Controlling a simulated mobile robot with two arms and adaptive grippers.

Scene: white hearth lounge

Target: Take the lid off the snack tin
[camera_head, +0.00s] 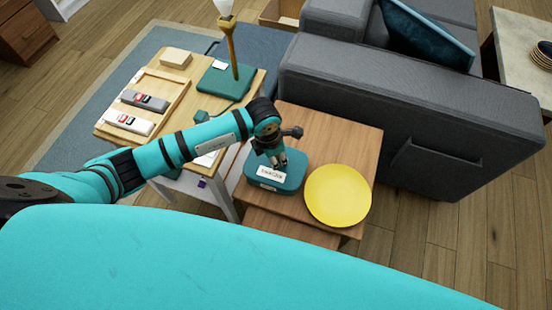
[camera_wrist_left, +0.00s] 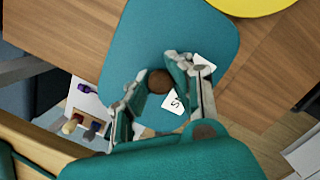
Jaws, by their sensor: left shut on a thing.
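The teal snack tin (camera_head: 262,184) stands on a wooden side table (camera_head: 319,133), with its lid (camera_head: 293,172) on top and a white label on the lid. In the left wrist view the lid (camera_wrist_left: 160,30) fills the upper middle, with a round brown knob (camera_wrist_left: 159,81). My left gripper (camera_head: 273,163) reaches down onto the lid from above. Its fingers (camera_wrist_left: 160,84) are shut on the knob, one on each side. The lid looks seated on the tin; the seam is too small to judge well. My right gripper is out of view.
A yellow plate (camera_head: 338,195) lies just right of the tin. A grey sofa (camera_head: 420,105) stands behind and right. At left, a light wooden table (camera_head: 236,108) holds a tray (camera_head: 158,90), a teal box (camera_head: 222,84) and a lamp (camera_head: 232,48).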

